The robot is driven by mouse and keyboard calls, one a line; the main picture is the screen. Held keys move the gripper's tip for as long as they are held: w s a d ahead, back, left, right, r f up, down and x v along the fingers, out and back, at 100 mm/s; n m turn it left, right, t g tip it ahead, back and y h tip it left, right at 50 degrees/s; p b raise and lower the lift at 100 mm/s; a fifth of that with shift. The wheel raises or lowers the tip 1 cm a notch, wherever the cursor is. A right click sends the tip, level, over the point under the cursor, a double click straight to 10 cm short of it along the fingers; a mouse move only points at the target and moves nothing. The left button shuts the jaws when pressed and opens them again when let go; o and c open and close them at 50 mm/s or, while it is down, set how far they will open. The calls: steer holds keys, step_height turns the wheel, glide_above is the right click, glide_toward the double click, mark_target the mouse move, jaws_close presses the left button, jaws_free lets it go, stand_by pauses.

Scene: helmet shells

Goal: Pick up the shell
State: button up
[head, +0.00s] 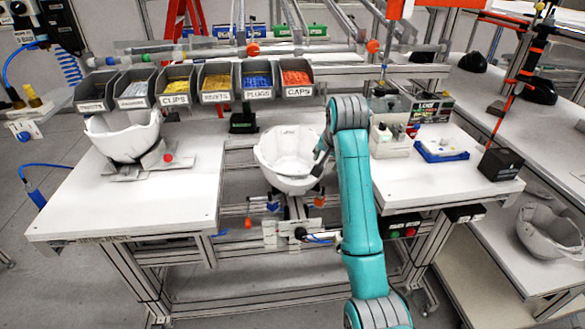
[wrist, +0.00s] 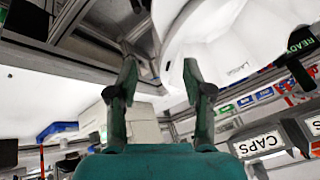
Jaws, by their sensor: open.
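A white helmet shell (head: 288,158) sits open side up in the middle gap between the two white worktops. It fills the upper right of the wrist view (wrist: 212,35), with its rim close to the fingertips. My gripper (wrist: 160,70) is open, with its two green fingers apart and nothing held between them. In the head view my gripper is at the right side of this shell, partly hidden by my arm. I cannot tell whether it touches the rim. A second white shell (head: 122,135) rests on a fixture on the left worktop. A third shell (head: 550,235) lies at the far right.
Labelled bins (head: 215,82) stand in a row behind the shells. The left worktop (head: 150,205) is mostly clear at the front. The right worktop (head: 415,180) holds a blue tray (head: 442,150), a dark box (head: 500,164) and small containers. Metal rails run overhead.

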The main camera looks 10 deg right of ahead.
steer(key=shift+x, duration=3.45)
steer(key=shift+w+r, duration=0.1)
steer(key=shift+w, duration=0.05)
jaws_close()
